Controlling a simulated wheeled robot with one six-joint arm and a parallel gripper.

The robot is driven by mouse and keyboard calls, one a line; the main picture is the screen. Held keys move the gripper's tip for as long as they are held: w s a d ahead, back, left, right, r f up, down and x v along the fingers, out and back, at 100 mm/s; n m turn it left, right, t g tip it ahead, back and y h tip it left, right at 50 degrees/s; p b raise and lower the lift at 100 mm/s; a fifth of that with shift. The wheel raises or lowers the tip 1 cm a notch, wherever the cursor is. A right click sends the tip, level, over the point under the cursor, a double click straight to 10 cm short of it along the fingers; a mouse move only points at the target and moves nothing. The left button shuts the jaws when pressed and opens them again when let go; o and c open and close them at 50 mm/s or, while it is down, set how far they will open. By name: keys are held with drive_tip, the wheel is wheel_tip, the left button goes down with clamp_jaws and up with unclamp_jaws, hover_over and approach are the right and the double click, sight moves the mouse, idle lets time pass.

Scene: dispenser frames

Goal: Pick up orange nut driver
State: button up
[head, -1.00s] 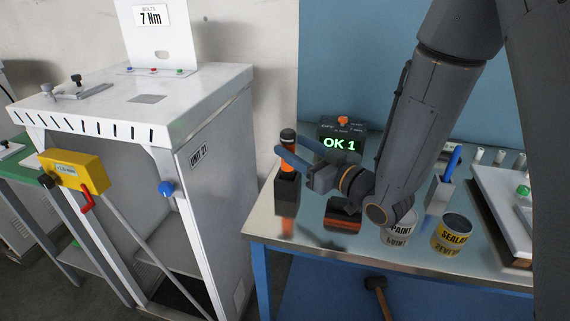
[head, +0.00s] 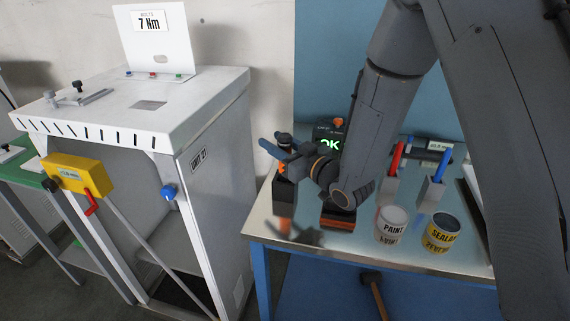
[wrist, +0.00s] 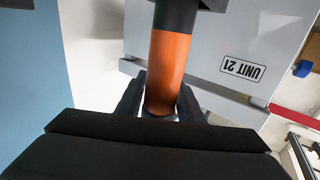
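In the wrist view the orange handle (wrist: 168,70) lies between the two dark fingers (wrist: 160,92). The fingers look open and very close to the handle; I cannot tell whether they touch it. My gripper hides part of the driver in the head view.
A display (head: 330,146) stands behind. Red (head: 397,157) and blue (head: 441,163) drivers stand in holders to the right. A paint can (head: 391,225) and a sealant can (head: 441,235) are near the front edge. A white cabinet (head: 215,190) stands left.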

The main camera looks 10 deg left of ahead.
drive_tip(key=c, duration=0.7)
clamp_jaws()
drive_tip(key=shift+r, duration=0.15)
